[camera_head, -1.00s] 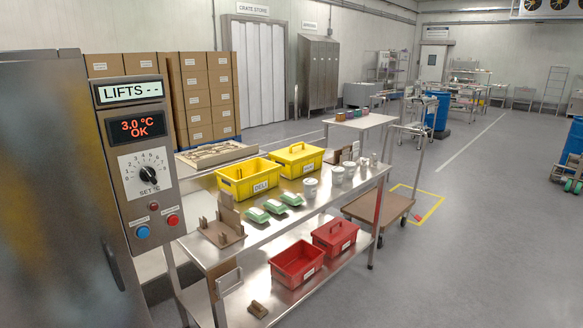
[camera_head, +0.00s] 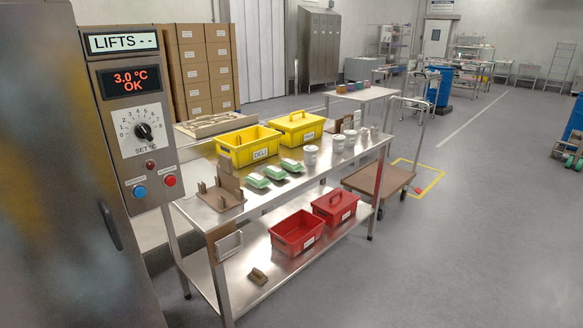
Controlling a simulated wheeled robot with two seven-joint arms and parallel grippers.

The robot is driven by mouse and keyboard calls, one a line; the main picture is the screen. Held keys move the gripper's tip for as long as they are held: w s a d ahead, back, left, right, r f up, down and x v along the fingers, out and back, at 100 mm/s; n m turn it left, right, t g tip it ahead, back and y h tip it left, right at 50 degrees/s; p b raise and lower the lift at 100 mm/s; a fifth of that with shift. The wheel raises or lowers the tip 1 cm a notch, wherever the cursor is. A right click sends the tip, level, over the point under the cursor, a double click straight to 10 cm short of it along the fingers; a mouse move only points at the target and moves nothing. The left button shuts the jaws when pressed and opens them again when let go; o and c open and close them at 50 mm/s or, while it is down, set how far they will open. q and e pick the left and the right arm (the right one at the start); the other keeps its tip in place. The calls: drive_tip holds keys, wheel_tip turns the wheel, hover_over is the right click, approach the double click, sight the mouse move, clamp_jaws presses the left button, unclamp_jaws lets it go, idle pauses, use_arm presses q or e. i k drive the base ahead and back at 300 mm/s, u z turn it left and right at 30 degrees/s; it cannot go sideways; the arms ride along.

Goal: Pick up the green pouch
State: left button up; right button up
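I cannot make out a green pouch for certain. Several green-lidded pale containers (camera_head: 274,173) stand in a row on the top of the steel table (camera_head: 300,185). They look like small boxes rather than a pouch. Small coloured items (camera_head: 350,87) sit on a table farther back, too small to identify. Neither of my grippers is in view.
A steel cabinet with a control panel (camera_head: 138,130) fills the left side. Yellow crates (camera_head: 249,151) and white tubs (camera_head: 338,143) stand on the table, red boxes (camera_head: 297,234) on its lower shelf.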

sight(293, 166)
drive_tip(key=z, duration=0.35)
drive_tip(key=i, duration=2.3)
drive_tip(key=u, duration=1.05)
drive_tip(key=i, duration=0.25)
drive_tip(key=u, duration=0.15)
